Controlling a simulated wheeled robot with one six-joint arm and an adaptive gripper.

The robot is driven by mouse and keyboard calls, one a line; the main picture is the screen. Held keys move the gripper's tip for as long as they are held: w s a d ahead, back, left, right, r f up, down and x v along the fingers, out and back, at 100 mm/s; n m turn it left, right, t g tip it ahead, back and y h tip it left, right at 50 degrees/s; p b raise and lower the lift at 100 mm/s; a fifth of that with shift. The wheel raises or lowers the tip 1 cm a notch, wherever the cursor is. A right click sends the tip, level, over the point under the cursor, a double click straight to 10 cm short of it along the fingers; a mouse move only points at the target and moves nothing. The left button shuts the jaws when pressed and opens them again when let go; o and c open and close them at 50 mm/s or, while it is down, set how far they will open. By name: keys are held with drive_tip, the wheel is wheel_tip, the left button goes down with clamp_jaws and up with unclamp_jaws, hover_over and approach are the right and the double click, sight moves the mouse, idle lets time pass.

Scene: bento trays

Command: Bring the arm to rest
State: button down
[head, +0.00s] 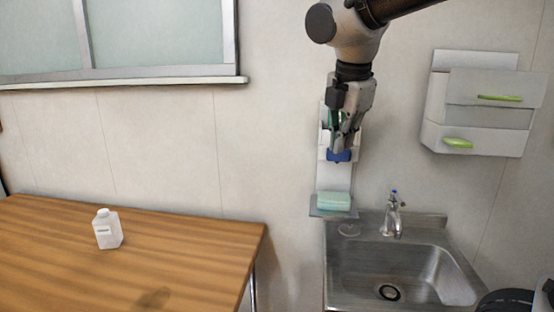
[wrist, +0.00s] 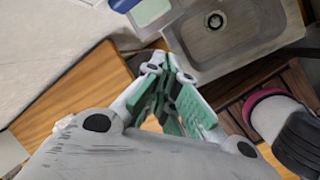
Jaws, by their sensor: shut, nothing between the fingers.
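My gripper (head: 345,145) hangs from my arm in the upper middle of the head view, in front of the wall and above the left side of the sink. Its fingers are closed with nothing between them. In the wrist view my gripper (wrist: 158,98) shows green finger pads close together, with the sink and table edge beyond them. Behind the gripper in the head view, a blue item is partly hidden on a wall holder.
A wooden table (head: 170,255) at left bears a small white bottle (head: 107,230). A green sponge (head: 333,201) lies on a small shelf left of the faucet (head: 393,215). The metal sink (head: 420,270) is empty. A wall rack (head: 480,105) hangs at right.

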drive_tip(key=s+d+f+m, duration=0.5)
drive_tip(key=s+d+m, duration=0.3)
drive_tip(key=d+m, duration=0.2)
drive_tip(key=s+d+f+m, duration=0.4)
drive_tip(key=s+d+m, duration=0.4)
drive_tip(key=m, duration=0.5)
drive_tip(key=shift+s+d+f+m+t, duration=0.3)
drive_tip(key=shift+s+d+f+m, duration=0.1)
drive_tip(key=shift+d, duration=0.6)
